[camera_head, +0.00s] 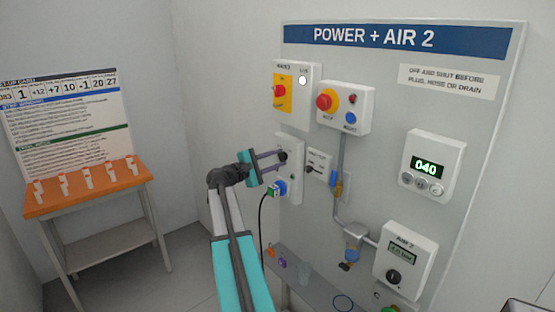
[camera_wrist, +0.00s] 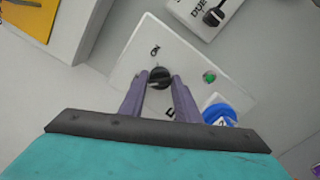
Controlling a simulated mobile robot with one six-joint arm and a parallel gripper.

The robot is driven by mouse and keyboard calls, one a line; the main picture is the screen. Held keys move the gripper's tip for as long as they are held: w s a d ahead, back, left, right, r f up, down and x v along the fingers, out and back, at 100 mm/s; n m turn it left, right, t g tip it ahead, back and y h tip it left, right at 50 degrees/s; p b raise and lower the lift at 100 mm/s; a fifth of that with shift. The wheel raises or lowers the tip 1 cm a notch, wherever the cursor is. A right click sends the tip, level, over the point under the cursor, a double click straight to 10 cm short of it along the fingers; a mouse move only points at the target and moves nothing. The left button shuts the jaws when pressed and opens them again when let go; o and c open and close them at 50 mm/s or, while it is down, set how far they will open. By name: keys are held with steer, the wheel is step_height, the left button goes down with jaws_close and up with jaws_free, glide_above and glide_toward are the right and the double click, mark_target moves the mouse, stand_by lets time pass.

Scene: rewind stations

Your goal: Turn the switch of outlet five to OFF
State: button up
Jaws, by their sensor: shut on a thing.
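The outlet box is a pale plate (camera_wrist: 135,68) on the wall panel, left of its middle in the head view (camera_head: 291,190). It carries a black rotary switch knob (camera_wrist: 160,76), with "ON" printed above it in the wrist view. My gripper (camera_wrist: 160,84) is shut on this knob, one purple finger on each side. In the head view my gripper (camera_head: 281,157) reaches the box from the left. A green light (camera_wrist: 209,77) shows on the plate, and a blue plug (camera_wrist: 219,115) sits below it. The outlet's number and the OFF mark cannot be read.
Above the outlet are a yellow plate with a red main switch (camera_head: 280,91) and a box with a red stop button (camera_head: 325,101). A small box with a black lever (camera_head: 318,163) is close right. A black cable (camera_head: 262,215) hangs from the plug.

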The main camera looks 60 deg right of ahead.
steer(key=shift+a+f, duration=0.15)
steer(key=shift+f, duration=0.15)
steer(key=o, duration=1)
steer(key=shift+r, duration=0.1)
steer(key=shift+r, duration=0.1)
steer(key=b+v, duration=0.3)
steer(key=v, duration=1)
steer(key=shift+w+a, duration=0.2)
steer(key=shift+a, duration=0.15)
